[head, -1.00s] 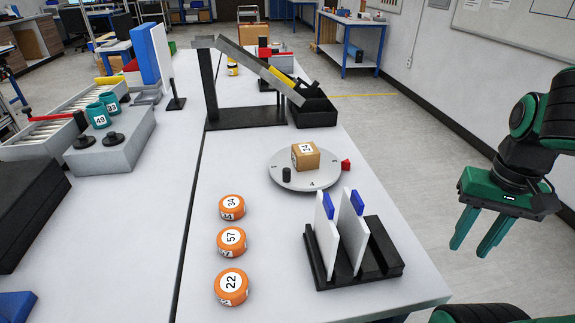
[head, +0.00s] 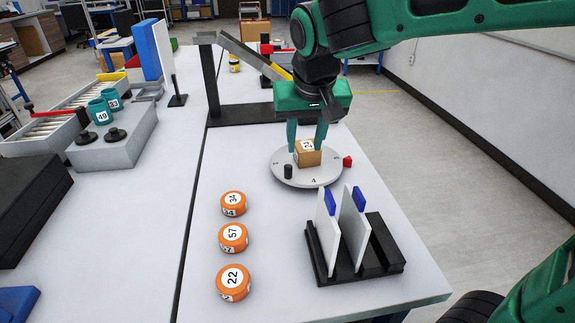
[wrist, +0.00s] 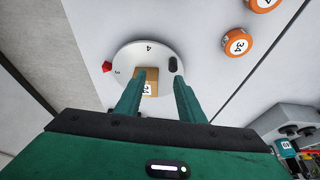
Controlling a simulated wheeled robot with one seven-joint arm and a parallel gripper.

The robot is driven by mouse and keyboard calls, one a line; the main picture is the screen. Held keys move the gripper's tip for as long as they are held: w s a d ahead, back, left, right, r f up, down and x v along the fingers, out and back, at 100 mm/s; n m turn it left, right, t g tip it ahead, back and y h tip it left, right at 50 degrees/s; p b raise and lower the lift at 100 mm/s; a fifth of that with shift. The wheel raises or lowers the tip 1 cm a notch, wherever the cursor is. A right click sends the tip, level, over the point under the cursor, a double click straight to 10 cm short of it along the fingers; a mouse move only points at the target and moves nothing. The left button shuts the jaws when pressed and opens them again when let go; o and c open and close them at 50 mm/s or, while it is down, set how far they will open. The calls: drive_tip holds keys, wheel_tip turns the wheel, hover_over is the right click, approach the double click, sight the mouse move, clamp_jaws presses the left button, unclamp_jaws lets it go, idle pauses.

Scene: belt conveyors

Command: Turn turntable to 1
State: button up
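The turntable (head: 298,178) is a round light-grey disc with digits around its rim. The 4 faces the front in the head view. A red pointer (head: 347,162) sits beside its right edge; in the wrist view the digit nearest it looks like a 3. A black peg (head: 288,171) stands on the disc's front left. A brown numbered box (head: 307,154) sits on the disc. My gripper (head: 306,148) is over the turntable, fingers down and apart. In the wrist view the box (wrist: 150,76) shows between the fingers, and the peg (wrist: 173,65) beyond the right finger. Contact cannot be told.
A black rack (head: 370,262) with two white upright plates stands close in front of the turntable. Several orange numbered discs (head: 233,238) lie to the left. A ramp on a black stand (head: 235,116) is behind. The table between discs and turntable is clear.

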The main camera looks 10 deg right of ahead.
sight(288, 167)
drive_tip(key=w+a+f, duration=0.1)
drive_tip(key=f, duration=0.2)
drive_tip(key=w+a+f, duration=0.1)
drive_tip(key=w+f, duration=0.1)
drive_tip(key=f, duration=0.1)
drive_tip(key=w+f, duration=0.1)
drive_tip(key=f, duration=0.2)
drive_tip(key=shift+w+a+f, duration=0.15)
drive_tip(key=shift+a+f, duration=0.2)
drive_tip(key=shift+a, duration=0.05)
clamp_jaws()
